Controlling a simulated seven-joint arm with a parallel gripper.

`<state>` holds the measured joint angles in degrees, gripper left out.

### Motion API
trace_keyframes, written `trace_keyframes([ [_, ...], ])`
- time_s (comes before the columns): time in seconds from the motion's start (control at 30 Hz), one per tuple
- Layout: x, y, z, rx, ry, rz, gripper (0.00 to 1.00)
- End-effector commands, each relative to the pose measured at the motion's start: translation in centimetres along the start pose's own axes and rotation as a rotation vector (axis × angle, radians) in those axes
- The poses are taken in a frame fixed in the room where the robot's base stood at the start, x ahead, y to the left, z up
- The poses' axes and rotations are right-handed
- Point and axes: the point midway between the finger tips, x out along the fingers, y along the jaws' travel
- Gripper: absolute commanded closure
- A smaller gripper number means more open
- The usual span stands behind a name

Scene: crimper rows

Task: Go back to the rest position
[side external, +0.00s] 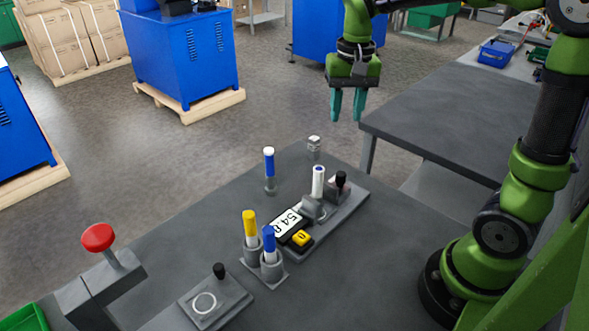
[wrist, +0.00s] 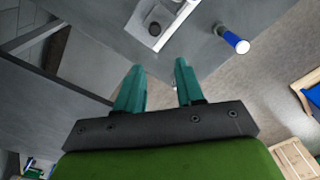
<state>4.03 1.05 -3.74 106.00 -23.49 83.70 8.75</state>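My gripper (side external: 347,117) hangs high at the back, fingers down, empty and open, with a clear gap between its teal fingers. In the wrist view my gripper (wrist: 157,64) also has nothing between the fingers. It is apart from everything on the grey work table (side external: 215,230). A blue cylinder with a white top (side external: 269,162) stands upright on a small grey base. A white cylinder (side external: 318,181) stands upright at the grey device with a numeric display (side external: 288,222). A yellow-topped cylinder (side external: 250,223) and a blue-topped one (side external: 268,239) stand in a grey two-cup holder.
A red mushroom button (side external: 98,237) stands at the front left. A plate with a black knob (side external: 219,271) lies at the front. A small grey-white piece (side external: 314,145) stands at the table's back edge. A second grey table (side external: 450,115) is at the right. Open floor lies behind.

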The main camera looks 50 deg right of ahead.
Motion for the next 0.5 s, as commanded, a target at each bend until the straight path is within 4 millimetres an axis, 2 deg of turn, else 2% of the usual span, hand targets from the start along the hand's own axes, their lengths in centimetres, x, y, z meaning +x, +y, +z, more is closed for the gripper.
trace_keyframes([
  [0.3,-0.5,0.0,7.6,-0.252,0.221,-0.268,0.63],
  [0.5,-0.8,0.7,11.7,-0.329,0.362,-0.399,0.63],
])
